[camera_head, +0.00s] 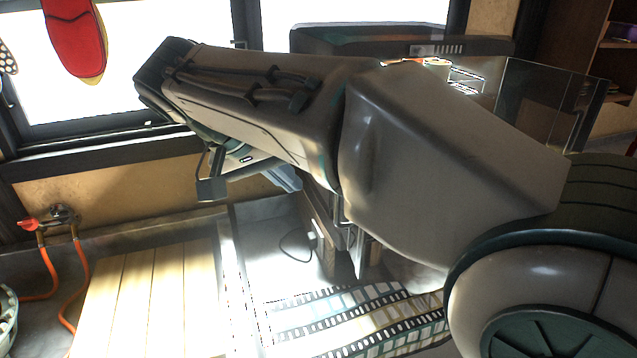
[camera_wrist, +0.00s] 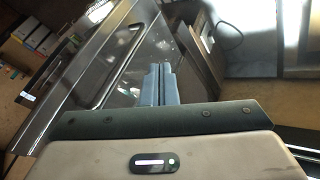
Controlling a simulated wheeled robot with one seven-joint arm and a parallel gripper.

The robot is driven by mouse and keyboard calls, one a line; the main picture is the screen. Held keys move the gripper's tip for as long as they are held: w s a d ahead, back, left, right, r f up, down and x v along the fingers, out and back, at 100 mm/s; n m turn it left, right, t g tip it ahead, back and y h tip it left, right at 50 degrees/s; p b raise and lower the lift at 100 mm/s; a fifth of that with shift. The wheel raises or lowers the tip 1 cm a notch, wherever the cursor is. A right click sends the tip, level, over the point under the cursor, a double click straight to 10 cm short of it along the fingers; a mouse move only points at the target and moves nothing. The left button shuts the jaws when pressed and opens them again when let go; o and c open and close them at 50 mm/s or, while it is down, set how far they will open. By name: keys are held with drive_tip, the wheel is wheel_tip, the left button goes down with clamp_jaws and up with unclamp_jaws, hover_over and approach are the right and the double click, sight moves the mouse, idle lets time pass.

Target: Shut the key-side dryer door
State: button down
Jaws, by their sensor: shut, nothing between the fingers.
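My gripper (camera_wrist: 160,70) is shut and empty in the wrist view, its two blue-grey fingers together and pointing up the picture. A large dark framed panel (camera_wrist: 88,72), tilted in the picture, lies just left of and beyond the fingers. It looks like a door, but I cannot tell if it is the key-side dryer door, or whether the fingers touch it. In the head view, a dark-topped case (camera_head: 470,46) stands behind my arm, with a dark-edged glass panel (camera_head: 552,102) at its right. It may be the dryer; my arm hides much of it, and no key shows.
A wooden slatted board (camera_head: 150,300) lies at lower left, beside a tap with orange hoses (camera_head: 45,262). A film-strip patterned mat (camera_head: 350,318) lies at lower middle. Windows (camera_head: 165,45) line the back, with a red mitt (camera_head: 75,35) hanging there. Shelves (camera_wrist: 35,40) stand at left in the wrist view.

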drive_tip(key=d, duration=0.2)
drive_tip(key=d+f, duration=0.1)
drive_tip(key=d, duration=0.2)
drive_tip(key=shift+w+f+p, duration=0.2)
drive_tip(key=shift+p, duration=0.2)
